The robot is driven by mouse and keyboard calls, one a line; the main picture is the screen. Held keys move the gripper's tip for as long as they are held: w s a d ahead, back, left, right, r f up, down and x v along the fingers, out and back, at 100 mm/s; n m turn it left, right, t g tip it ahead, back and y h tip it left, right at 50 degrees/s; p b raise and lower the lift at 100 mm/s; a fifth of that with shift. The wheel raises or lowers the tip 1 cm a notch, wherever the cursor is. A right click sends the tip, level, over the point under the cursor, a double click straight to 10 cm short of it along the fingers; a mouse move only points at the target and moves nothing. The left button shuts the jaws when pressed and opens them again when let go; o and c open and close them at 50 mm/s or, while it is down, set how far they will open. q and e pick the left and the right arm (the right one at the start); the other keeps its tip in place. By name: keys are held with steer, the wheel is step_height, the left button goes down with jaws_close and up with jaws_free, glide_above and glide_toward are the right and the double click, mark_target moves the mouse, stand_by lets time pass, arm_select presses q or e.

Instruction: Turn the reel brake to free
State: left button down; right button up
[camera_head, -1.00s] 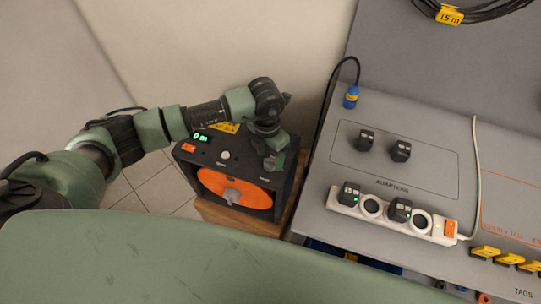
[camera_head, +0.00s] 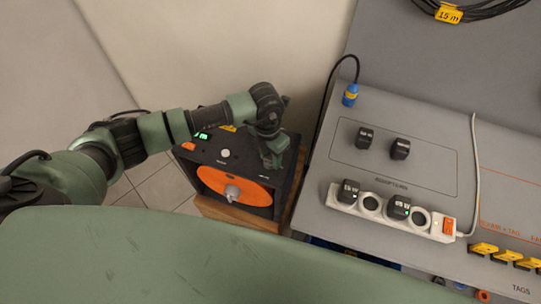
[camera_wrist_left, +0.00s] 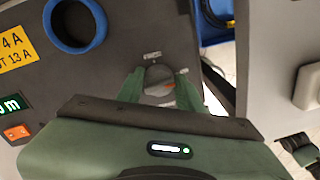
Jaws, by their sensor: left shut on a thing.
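The cable reel box (camera_head: 207,153) is dark, with an orange reel disc (camera_head: 240,190) on its front and a grey hub. My left gripper (camera_head: 272,162) points down at the right side of the box's top. In the wrist view its two green fingers (camera_wrist_left: 160,90) stand on either side of the knob, shut on it. Small labels lie by the knob, too small to read. In the head view the gripper hides the knob. My right gripper is not in view.
A green-lit display, an orange switch (camera_head: 188,146) and a white button (camera_head: 225,153) sit on the box top. A blue ring socket (camera_wrist_left: 75,22) shows in the wrist view. The grey bench (camera_head: 330,225) stands close at right, with a white power strip (camera_head: 345,208) and adapters.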

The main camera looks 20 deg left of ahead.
arm_select(q)
steer(key=shift+a+n, duration=0.1)
steer(key=shift+n, duration=0.2)
steer(key=n, duration=0.3)
steer(key=shift+n+b, duration=0.3)
steer(key=shift+n, duration=0.1)
steer(key=n, duration=0.4)
steer(key=shift+a+t, duration=0.1)
steer(key=shift+t, duration=0.2)
steer(key=n, duration=0.9)
steer(key=shift+s+t, duration=0.1)
steer(key=shift+t, duration=0.2)
steer(key=c, duration=0.9)
jaws_free()
steer(key=shift+s+a, duration=0.1)
steer(key=shift+c, duration=0.2)
